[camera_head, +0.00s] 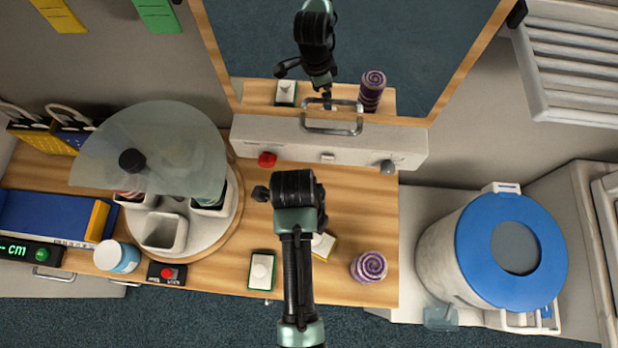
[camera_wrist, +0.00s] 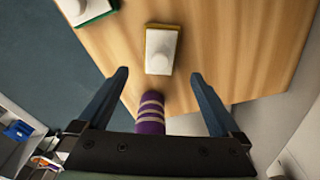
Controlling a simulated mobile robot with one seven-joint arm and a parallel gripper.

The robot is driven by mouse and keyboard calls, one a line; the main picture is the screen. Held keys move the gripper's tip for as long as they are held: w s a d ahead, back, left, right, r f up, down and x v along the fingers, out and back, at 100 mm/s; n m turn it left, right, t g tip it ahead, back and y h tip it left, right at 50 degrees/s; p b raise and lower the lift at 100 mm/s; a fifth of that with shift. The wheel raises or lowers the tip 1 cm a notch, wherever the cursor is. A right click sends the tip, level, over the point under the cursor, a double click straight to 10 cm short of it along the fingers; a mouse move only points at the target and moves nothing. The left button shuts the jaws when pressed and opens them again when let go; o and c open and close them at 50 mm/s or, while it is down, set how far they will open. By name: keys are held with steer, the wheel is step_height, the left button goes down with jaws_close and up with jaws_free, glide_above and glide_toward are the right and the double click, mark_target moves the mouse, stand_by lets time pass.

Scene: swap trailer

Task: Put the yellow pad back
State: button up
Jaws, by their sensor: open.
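The yellow pad (camera_head: 324,246) is a white block with a rounded knob on a yellow base. It lies on the wooden counter, partly hidden behind my arm in the head view. In the wrist view the yellow pad (camera_wrist: 161,52) shows whole, just beyond the gap between my fingertips. My gripper (camera_wrist: 159,76) is open and empty, its two fingers spread either side of the pad's line. In the head view my arm hides the gripper. A similar pad with a green base (camera_head: 262,270) lies to the left; it also shows at the wrist view's top left (camera_wrist: 88,10).
A purple striped roll (camera_head: 369,267) stands right of the yellow pad, close to my fingers in the wrist view (camera_wrist: 150,116). A round turntable (camera_head: 238,215) with cups is left. A mirror and a white ledge (camera_head: 240,135) are behind. A blue-lidded bin (camera_head: 480,250) is right.

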steer(key=shift+w+a+r, duration=0.1)
steer(key=shift+a+r, duration=0.05)
steer(key=shift+r, duration=1.25)
